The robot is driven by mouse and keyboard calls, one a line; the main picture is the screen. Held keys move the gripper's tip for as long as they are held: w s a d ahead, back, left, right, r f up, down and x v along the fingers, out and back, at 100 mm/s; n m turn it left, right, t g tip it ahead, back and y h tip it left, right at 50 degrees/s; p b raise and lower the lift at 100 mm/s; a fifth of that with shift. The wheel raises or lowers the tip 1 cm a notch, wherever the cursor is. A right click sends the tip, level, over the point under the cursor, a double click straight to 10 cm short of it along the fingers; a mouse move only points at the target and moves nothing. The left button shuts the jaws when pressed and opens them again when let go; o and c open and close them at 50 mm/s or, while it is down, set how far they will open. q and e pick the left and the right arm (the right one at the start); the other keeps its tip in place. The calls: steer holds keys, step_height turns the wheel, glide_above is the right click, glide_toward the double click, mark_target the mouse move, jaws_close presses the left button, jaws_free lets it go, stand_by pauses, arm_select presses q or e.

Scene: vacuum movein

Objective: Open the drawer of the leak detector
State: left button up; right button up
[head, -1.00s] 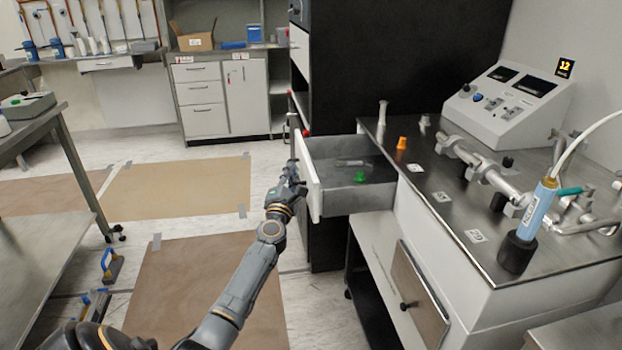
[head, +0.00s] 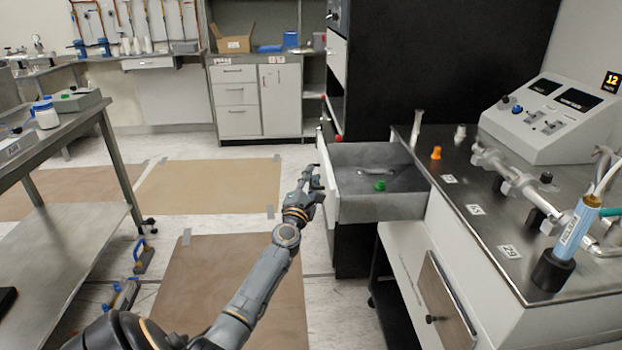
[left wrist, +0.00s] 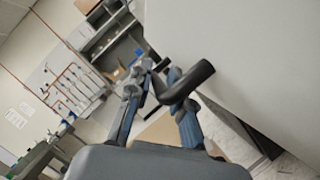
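The leak detector's drawer stands pulled out, with its pale front panel (head: 328,185) facing left and its grey inside (head: 350,160) visible. A green item (head: 380,185) lies in it. My left gripper (head: 314,180) is at the outer face of that panel. In the left wrist view, the fingers of this gripper (left wrist: 155,90) are apart, close to a dark handle (left wrist: 190,84) beside the pale panel. The handle overlaps the right-hand finger in the picture, and a gap shows to the left-hand finger. Contact with the handle cannot be told. My right gripper is not in view.
The bench top (head: 480,215) to the right holds the grey control box (head: 550,120), pipes, an orange piece (head: 436,152) and a blue cylinder (head: 577,228) in a black holder. A metal table (head: 60,135) stands at left. The floor around the brown mat (head: 230,270) is mostly clear.

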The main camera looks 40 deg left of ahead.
arm_select(q)
steer(key=shift+s, duration=0.1)
steer(key=v, duration=1.2)
